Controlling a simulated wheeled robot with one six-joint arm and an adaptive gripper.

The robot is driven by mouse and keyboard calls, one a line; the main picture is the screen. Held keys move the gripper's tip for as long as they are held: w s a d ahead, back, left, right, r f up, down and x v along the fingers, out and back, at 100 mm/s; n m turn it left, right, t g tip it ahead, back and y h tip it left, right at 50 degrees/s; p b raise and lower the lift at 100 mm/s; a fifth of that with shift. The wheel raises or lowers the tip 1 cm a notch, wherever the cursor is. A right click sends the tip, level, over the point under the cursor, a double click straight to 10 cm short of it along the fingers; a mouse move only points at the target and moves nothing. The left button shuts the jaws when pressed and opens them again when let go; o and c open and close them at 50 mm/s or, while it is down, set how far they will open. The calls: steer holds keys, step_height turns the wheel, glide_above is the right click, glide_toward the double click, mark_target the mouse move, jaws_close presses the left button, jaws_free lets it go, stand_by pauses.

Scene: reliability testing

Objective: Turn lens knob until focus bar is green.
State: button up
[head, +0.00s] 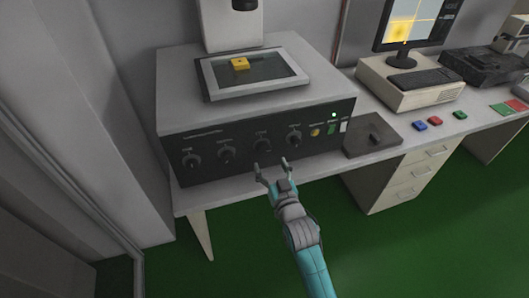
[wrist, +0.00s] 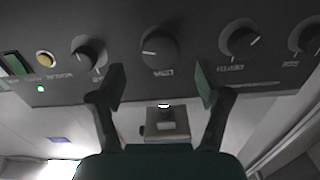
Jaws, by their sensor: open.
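A dark control panel (head: 240,165) on the front of a grey instrument has several round knobs in a row. The third knob from the left (head: 262,145) shows between my fingers in the wrist view (wrist: 160,48); its inverted label is too blurred to read surely, so I cannot confirm which knob is the lens knob. My gripper (head: 271,166) is open and empty, its fingers (wrist: 161,85) spread, with no visible contact with the knob. The monitor (head: 415,22) shows a yellow and grey picture; I cannot make out a focus bar.
A yellow block (head: 240,64) lies on the framed stage (head: 210,90) atop the instrument. The rightmost knob (head: 294,138) and a yellow button (head: 315,131) are close by. A dark flat box (head: 372,140) stands right of the panel. The green floor (head: 400,255) in front is clear.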

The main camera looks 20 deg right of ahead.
mark_target(264, 152)
steer(key=shift+w, duration=3.05)
steer(key=c, duration=1.2)
